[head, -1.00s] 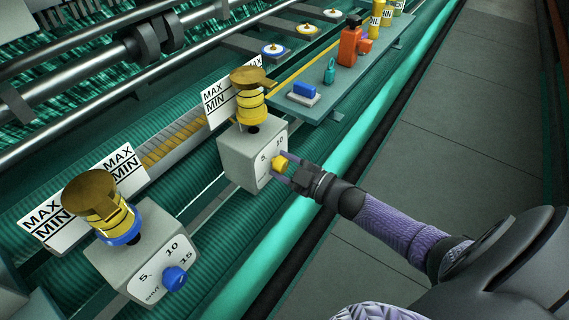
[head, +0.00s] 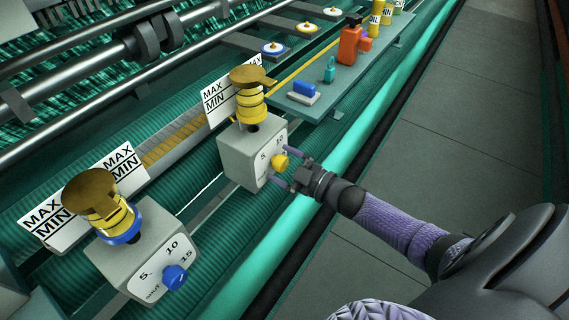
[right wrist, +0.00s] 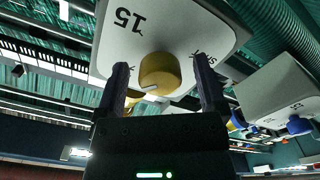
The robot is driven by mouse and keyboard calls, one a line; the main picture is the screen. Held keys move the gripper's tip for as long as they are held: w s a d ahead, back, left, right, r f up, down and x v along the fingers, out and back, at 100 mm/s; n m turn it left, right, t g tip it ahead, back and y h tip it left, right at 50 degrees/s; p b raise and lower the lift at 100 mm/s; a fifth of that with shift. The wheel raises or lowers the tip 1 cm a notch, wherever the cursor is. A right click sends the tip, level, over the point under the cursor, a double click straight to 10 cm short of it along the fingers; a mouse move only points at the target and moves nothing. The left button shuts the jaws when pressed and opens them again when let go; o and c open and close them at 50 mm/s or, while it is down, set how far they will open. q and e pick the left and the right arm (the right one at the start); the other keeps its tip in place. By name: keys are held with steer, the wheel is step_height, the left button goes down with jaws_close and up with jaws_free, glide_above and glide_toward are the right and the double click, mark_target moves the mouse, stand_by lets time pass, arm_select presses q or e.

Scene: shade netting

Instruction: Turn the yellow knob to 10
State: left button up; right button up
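The yellow knob (head: 280,163) sits on the front face of the grey box (head: 240,163), which has a dial with 5 and 10 showing in the head view. In the right wrist view the knob (right wrist: 160,73) has a pale mark on its lower left side; 15 is at upper left and SHUT at upper right, partly covered. The numeral on the mark's side is hidden. My right gripper (head: 282,167) is open, its fingers on either side of the knob with gaps between; the wrist view shows the same gripper (right wrist: 163,80). My left gripper is not in view.
A similar grey box (head: 130,255) with a blue knob (head: 175,277) stands at lower left. The floor at right is clear.

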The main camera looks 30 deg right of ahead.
steer(key=shift+s+d, duration=0.1)
steer(key=shift+s, duration=0.15)
steer(key=v, duration=0.9)
steer(key=shift+s+p, duration=0.2)
steer(key=shift+p, duration=0.25)
steer(key=shift+d, duration=0.1)
